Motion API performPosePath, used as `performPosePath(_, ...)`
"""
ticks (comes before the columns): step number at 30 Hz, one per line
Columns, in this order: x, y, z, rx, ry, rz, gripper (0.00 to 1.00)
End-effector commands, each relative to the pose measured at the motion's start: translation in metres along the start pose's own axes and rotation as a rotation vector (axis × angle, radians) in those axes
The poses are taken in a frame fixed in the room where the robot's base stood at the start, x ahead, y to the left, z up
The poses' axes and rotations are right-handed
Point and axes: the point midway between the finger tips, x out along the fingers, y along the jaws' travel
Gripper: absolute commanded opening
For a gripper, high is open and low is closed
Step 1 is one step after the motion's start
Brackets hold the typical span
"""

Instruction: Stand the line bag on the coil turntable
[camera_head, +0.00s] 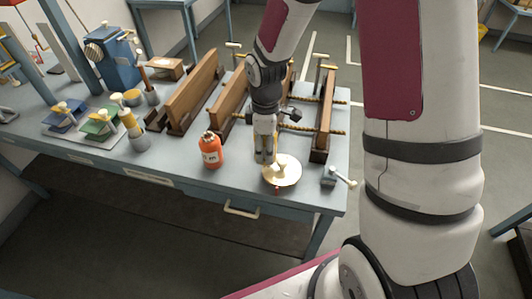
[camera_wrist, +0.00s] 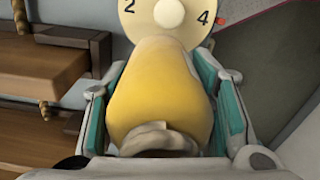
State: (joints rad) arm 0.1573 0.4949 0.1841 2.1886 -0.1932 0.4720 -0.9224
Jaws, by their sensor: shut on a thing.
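The line bag (camera_wrist: 160,88) is a yellow, rounded bag with a pale gathered top. My gripper (camera_head: 265,150) points down and is shut on it, with teal-lined fingers on both sides in the wrist view. The coil turntable (camera_head: 284,172) is a round cream disc near the front right of the bench. In the wrist view the turntable (camera_wrist: 190,12) shows a pale hub and the numbers 2 and 4, beyond the bag's far end. My gripper is over the disc's left rear part in the head view. I cannot tell whether the bag touches the disc.
An orange bottle-like container (camera_head: 211,150) stands left of the turntable. A small grey clamp-like tool (camera_head: 336,177) lies to its right. Wooden boards with clamps (camera_head: 325,120) stand behind. A yellow-topped tool (camera_head: 131,125) and a green device (camera_head: 100,121) stand further left.

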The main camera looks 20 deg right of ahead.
Motion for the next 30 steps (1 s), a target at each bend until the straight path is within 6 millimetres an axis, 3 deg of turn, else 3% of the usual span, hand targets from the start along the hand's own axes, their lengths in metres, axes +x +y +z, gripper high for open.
performPosePath(7, 0.027, -0.001, 0.000, 0.000, 0.000, -0.001, 0.07)
performPosePath(20, 0.033, -0.001, 0.000, 0.000, -0.001, 0.000, 0.07)
performPosePath(21, 0.033, -0.001, 0.000, 0.000, -0.001, -0.001, 0.55)
performPosePath(23, 0.033, -0.001, 0.000, 0.000, -0.001, -0.001, 0.69)
performPosePath(30, 0.033, -0.001, 0.000, 0.000, -0.001, -0.001, 0.71)
